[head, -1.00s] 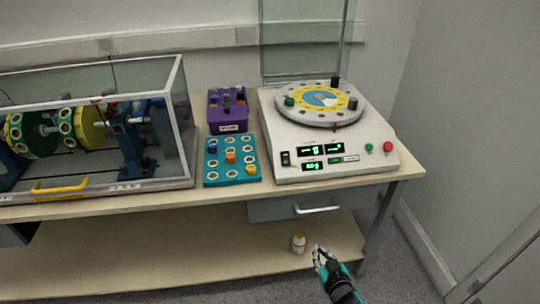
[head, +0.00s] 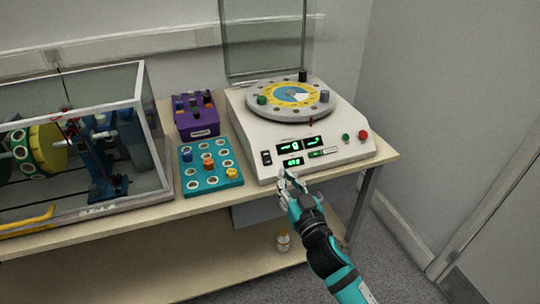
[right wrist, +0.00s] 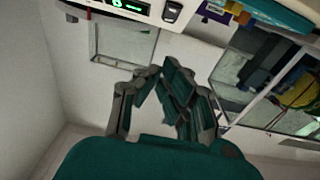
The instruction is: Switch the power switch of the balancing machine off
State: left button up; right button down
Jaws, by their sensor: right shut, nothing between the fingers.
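The balancing machine (head: 348,151) is a white console on the bench with a round disc (head: 289,97) on top and lit green displays (head: 296,145). Its black rocker power switch (head: 266,157) sits at the left of the front panel. In the right wrist view the switch (right wrist: 172,12) shows at the top edge. My right gripper (head: 287,178) is shut and empty, just in front of the machine's front edge, below and right of the switch, apart from it. In the right wrist view its fingers (right wrist: 165,90) point up toward the machine. My left gripper is out of view.
A teal tray (head: 214,183) with coloured pegs and a purple box (head: 196,117) stand left of the machine. A glass-walled rig (head: 150,150) fills the bench's left. A small bottle (head: 283,241) stands on the lower shelf. Floor right of the bench is clear.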

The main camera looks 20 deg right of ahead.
aim_at(267, 158)
jog(key=w, duration=0.4)
jog(key=w+f, duration=0.1)
jog(key=w, duration=0.3)
jog(key=w+f, duration=0.1)
jog(key=w, duration=0.3)
jog(key=shift+w+a, duration=0.1)
jog(key=shift+a, duration=0.1)
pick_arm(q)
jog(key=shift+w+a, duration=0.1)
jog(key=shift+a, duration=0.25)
